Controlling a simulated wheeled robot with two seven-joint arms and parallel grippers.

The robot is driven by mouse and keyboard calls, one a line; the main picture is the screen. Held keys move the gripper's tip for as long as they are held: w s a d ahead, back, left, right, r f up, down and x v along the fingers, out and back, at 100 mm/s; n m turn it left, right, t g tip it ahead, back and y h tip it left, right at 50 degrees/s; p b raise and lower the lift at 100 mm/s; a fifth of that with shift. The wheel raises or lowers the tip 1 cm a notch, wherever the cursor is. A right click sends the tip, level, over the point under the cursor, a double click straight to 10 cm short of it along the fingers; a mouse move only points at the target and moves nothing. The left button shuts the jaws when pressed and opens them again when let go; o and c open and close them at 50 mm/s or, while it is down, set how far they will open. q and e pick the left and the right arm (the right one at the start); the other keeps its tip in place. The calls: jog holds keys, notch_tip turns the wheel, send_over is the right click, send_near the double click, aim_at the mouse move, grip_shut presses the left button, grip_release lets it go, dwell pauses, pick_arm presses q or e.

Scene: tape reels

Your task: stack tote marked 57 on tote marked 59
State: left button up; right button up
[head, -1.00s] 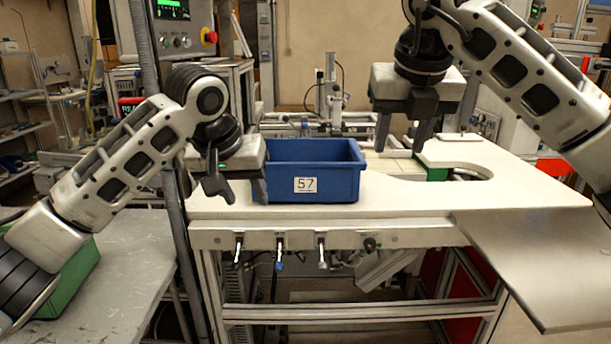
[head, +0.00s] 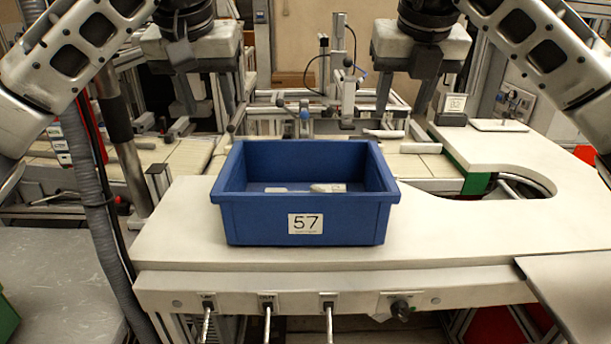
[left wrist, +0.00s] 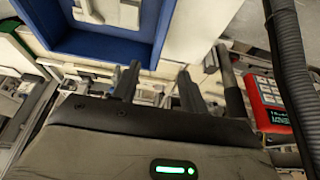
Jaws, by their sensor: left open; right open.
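The blue tote marked 57 (head: 258,222) stands upright on the white worktop, with its label facing me and some pale items inside. It also shows at the upper left of the left wrist view (left wrist: 110,50). My left gripper (head: 208,105) is open and empty, above and behind the tote's back left side. In the left wrist view its two fingers (left wrist: 157,82) are apart, with the tote beyond them. My right gripper (head: 401,113) is open and empty, above and behind the tote's back right side. No tote marked 59 can be read.
The white worktop (head: 440,225) is clear around the tote, with a curved cutout at right. A sliver of a green tote (head: 6,318) shows at lower left, its marking unseen. A grey hose (head: 95,200) rises at left. Equipment stands behind.

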aim_at(228, 162)
pick_arm(q)
jog(key=x, duration=1.5)
jog(key=shift+w+f, duration=0.15)
jog(key=shift+f, duration=0.05)
pick_arm(e)
jog(key=x, duration=1.5)
jog(key=shift+w+f, duration=0.15)
jog(key=shift+f, duration=0.05)
pick_arm(q)
grip_shut()
pick_arm(e)
grip_shut()
jog(key=shift+r, duration=0.1)
